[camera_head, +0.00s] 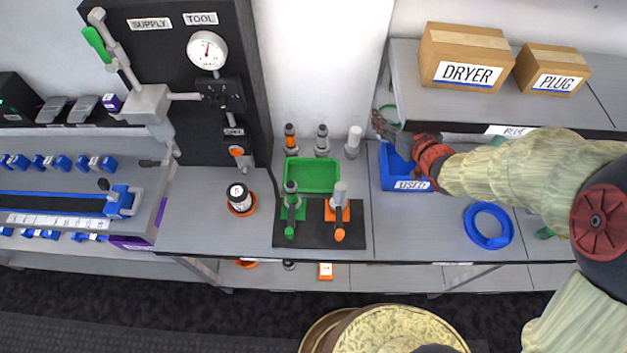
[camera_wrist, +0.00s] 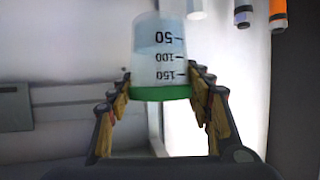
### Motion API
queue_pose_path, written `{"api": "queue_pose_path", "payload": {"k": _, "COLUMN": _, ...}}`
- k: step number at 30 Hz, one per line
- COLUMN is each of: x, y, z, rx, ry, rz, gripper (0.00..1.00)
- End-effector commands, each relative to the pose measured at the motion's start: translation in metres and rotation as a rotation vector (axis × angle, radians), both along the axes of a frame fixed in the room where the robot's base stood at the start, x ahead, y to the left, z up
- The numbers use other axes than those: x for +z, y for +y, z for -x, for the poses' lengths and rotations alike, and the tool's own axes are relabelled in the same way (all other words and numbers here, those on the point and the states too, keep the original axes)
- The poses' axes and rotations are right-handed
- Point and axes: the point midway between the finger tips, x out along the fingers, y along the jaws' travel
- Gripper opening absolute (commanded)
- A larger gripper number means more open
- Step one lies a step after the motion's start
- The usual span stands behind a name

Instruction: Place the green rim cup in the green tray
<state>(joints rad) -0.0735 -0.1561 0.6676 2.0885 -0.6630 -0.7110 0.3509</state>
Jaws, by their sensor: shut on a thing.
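The green rim cup (camera_wrist: 160,60) is a clear, graduated cup with a green rim. In the wrist view it stands between the fingers of my gripper (camera_wrist: 160,98), which is shut on it near the rim. Its markings appear upside down there, as do the bottles behind. In the head view, my gripper (camera_head: 384,122) is above the back of the bench, near the wall and the blue bin; only a bit of the cup's green rim (camera_head: 388,107) shows. The green tray (camera_head: 312,163) lies on the bench to the left of my gripper, and its visible floor is empty.
Bottles (camera_head: 322,140) stand behind the tray. Two grey-topped fittings (camera_head: 291,200) on a black mat (camera_head: 318,241) stand at its front. A blue ring (camera_head: 488,226) lies on the bench.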

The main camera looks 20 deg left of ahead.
Motion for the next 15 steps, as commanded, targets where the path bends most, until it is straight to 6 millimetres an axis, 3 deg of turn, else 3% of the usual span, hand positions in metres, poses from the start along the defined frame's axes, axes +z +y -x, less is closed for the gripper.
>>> {"api": "queue_pose_path", "payload": {"k": 3, "x": -0.006, "y": 0.043, "z": 0.005, "rx": 0.165, "ry": -0.002, "rz": 0.000, "gripper": 0.23}}
{"api": "queue_pose_path", "payload": {"k": 9, "x": -0.019, "y": 0.105, "z": 0.030, "rx": 0.446, "ry": -0.001, "rz": -0.001, "gripper": 0.23}}
{"api": "queue_pose_path", "payload": {"k": 15, "x": -0.040, "y": 0.145, "z": 0.065, "rx": 0.702, "ry": 0.001, "rz": -0.002, "gripper": 0.23}}
